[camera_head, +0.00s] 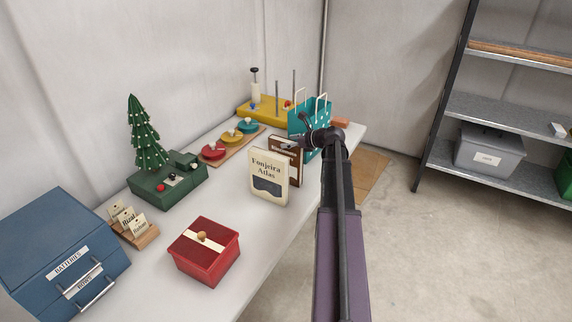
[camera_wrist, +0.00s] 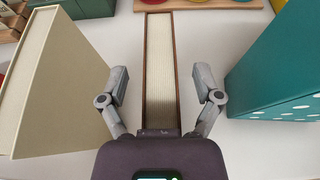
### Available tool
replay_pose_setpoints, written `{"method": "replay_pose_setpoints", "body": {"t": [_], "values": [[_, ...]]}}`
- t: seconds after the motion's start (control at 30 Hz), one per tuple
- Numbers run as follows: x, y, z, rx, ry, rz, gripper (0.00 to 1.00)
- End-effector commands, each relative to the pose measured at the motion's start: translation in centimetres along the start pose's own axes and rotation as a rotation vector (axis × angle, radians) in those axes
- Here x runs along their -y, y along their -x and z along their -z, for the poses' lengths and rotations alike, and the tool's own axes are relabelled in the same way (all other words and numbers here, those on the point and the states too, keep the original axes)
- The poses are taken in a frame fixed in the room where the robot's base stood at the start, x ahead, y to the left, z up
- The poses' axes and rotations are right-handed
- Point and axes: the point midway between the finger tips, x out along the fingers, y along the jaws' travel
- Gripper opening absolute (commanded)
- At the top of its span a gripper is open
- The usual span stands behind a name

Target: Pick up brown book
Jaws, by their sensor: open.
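The brown book (camera_head: 287,152) stands upright on the white table, partly hidden behind the cream Fonjeira Atlas book (camera_head: 268,178) and my arm. In the wrist view the brown book (camera_wrist: 160,70) shows edge-on, with its pale pages between two thin brown covers. My gripper (camera_wrist: 160,88) is open, with one finger on each side of the brown book and a visible gap on both sides. In the head view my gripper (camera_head: 309,139) is at the book's right side, and its fingers are hard to make out.
In the wrist view the cream book (camera_wrist: 70,90) stands close on the left and the teal bag (camera_wrist: 285,70) close on the right. A red box (camera_head: 205,255), a green tree (camera_head: 146,140) and a blue cabinet (camera_head: 62,255) share the table (camera_head: 262,222).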

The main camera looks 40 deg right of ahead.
Motion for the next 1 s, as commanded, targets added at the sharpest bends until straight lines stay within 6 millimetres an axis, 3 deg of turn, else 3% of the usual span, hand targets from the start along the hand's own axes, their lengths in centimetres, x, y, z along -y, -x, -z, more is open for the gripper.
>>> {"method": "replay_pose_setpoints", "body": {"t": [0.5, 0.57, 0.8, 1.0], "values": [[0.07, 0.1, 0.01, 0.0, 0.0, 0.002, 0.83], [0.07, 0.1, 0.02, 0.0, 0.0, 0.002, 0.68], [0.07, 0.1, 0.02, 0.0, 0.0, 0.002, 0.0], [0.06, 0.09, -0.01, 0.0, 0.0, 0.002, 0.0]]}}
